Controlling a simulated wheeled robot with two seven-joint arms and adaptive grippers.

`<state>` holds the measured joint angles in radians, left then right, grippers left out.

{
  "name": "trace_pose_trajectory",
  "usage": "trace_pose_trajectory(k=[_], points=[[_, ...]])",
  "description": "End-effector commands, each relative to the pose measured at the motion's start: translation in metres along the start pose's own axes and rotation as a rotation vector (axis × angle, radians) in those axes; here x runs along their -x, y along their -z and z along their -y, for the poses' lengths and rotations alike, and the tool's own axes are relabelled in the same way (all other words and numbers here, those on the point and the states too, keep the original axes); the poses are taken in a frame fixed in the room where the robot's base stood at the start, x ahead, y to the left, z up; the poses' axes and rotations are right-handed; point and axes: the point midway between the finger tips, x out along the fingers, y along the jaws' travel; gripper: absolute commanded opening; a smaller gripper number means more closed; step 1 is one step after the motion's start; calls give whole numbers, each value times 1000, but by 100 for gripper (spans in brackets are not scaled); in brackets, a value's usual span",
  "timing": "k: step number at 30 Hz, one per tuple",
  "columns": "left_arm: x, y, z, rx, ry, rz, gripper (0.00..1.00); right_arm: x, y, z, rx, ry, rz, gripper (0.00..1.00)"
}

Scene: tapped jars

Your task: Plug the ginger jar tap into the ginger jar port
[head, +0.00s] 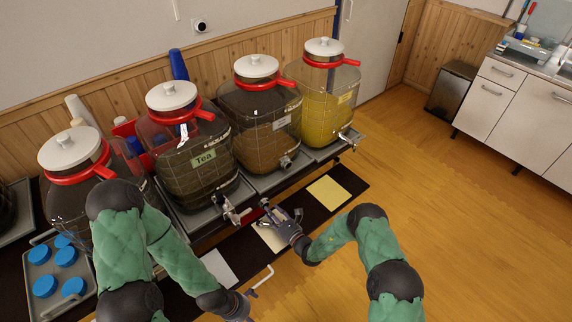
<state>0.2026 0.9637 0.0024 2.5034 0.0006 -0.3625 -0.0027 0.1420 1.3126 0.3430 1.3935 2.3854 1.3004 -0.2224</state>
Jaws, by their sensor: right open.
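Several clear jars with white lids and red collars stand in a row. The brown jar (262,135) has a small grey port fitting (286,161) low on its front, with no spout showing; its label is too small to read, so I cannot tell if it is the ginger jar. My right gripper (279,212) is open below and in front of that fitting, and I see nothing clearly held. My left gripper (248,296) is low in the picture, its fingers unclear. A pale bent piece (264,277), perhaps a tap, shows beside it; I cannot tell if it is held.
The tea jar (203,160) and the yellow jar (325,100) have metal taps. A dark mat (345,203) bears a yellow card (328,190) and a white card (219,267). A tray (36,267) with blue caps stands at left. Floor at right is clear.

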Motion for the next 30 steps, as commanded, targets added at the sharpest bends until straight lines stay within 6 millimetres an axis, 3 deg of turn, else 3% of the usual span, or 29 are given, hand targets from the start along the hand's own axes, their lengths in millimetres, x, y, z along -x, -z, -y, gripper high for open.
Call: trace_pose_trajectory(k=[30], points=[[4, 0, -1, 0, 0, 0, 100, 0, 0, -14, 0, 0, -1, 45]])
